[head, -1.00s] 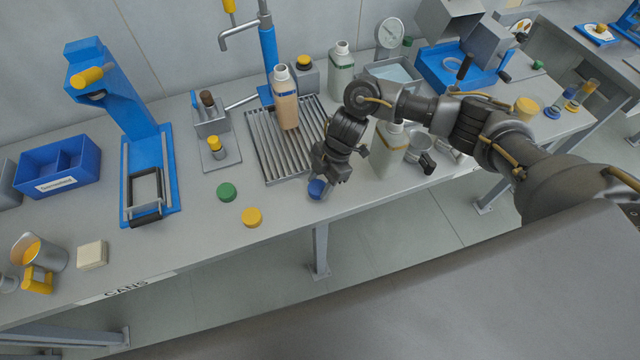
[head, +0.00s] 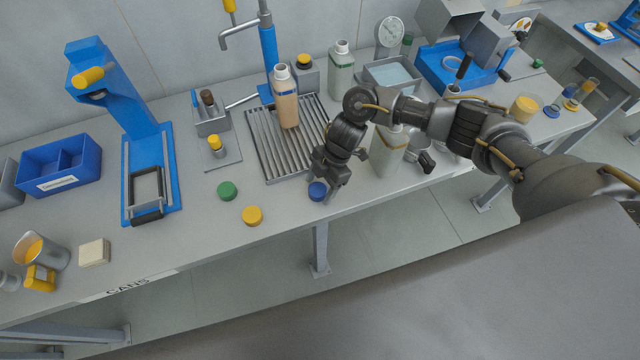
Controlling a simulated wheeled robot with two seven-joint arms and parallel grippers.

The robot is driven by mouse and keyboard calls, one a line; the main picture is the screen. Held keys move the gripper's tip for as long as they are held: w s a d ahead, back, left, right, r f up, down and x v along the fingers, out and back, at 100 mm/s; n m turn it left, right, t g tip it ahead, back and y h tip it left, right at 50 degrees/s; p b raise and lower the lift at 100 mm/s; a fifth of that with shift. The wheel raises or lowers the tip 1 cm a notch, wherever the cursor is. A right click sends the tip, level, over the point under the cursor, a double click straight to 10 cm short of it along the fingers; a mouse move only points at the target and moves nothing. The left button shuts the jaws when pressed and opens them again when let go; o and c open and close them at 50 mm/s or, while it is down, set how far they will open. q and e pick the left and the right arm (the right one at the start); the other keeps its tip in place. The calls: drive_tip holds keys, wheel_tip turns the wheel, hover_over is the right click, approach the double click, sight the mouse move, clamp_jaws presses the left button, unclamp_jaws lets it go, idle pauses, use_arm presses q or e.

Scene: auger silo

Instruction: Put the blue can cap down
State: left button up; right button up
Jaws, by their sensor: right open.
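The blue can cap (head: 317,191) lies on the bench top near its front edge, to the right of a yellow cap (head: 252,215) and a green cap (head: 227,191). My right gripper (head: 327,194) is open, with its fingers low at the bench beside the blue cap. The fingers partly overlap the cap's right side, and I cannot tell whether they touch it. My left gripper is not in view.
A slatted drain rack (head: 262,150) with an orange-brown bottle (head: 286,100) stands behind the caps. A white bottle (head: 383,158) stands close to my right arm. A blue press stand (head: 148,190) is at the left.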

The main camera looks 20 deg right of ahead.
drive_tip(key=b+v, duration=0.2)
drive_tip(key=v, duration=1)
drive_tip(key=shift+r, duration=0.1)
